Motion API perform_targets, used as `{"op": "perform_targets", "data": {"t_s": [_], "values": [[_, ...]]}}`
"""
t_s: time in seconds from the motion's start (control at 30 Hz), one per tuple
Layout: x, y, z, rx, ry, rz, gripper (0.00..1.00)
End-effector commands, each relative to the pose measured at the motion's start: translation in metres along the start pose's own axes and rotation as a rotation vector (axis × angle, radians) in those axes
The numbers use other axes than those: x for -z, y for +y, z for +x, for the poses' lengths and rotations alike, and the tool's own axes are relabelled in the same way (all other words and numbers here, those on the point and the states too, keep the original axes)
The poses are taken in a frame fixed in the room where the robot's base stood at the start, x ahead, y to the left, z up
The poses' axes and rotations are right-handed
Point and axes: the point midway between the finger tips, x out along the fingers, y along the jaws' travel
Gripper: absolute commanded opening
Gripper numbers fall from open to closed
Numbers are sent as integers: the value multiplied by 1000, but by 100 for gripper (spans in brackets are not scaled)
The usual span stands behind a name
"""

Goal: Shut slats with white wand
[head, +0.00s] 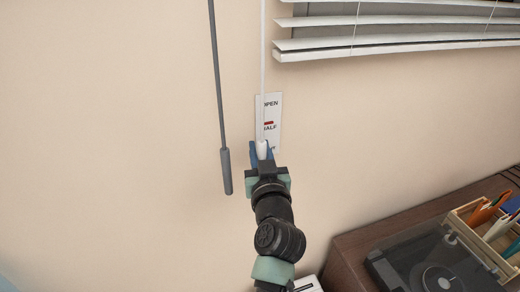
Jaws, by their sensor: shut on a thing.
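The white wand (263,62) hangs from above along the wall. My gripper (262,150) is shut on the wand's thicker white lower end. The white slats (400,42) of the blind show at the upper right, with visible gaps between them. A white label plate (270,105) on the wall behind the wand reads OPEN and HALF, with a red mark just above HALF. Its lowest word is mostly hidden behind my gripper. A grey wand (218,90) with a thicker grey handle hangs to the left, apart from my gripper.
A dark brown cabinet (352,250) stands at the lower right. The wall left of the grey wand is bare.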

Motion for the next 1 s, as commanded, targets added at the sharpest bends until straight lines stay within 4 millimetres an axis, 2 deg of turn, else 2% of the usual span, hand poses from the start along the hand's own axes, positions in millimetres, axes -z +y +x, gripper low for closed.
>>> {"op": "perform_targets", "data": {"t_s": [0.8,1.0], "values": [[-113,1,0,-1,-3,-2,0],[-126,1,0,-1,-3,0,0]]}}
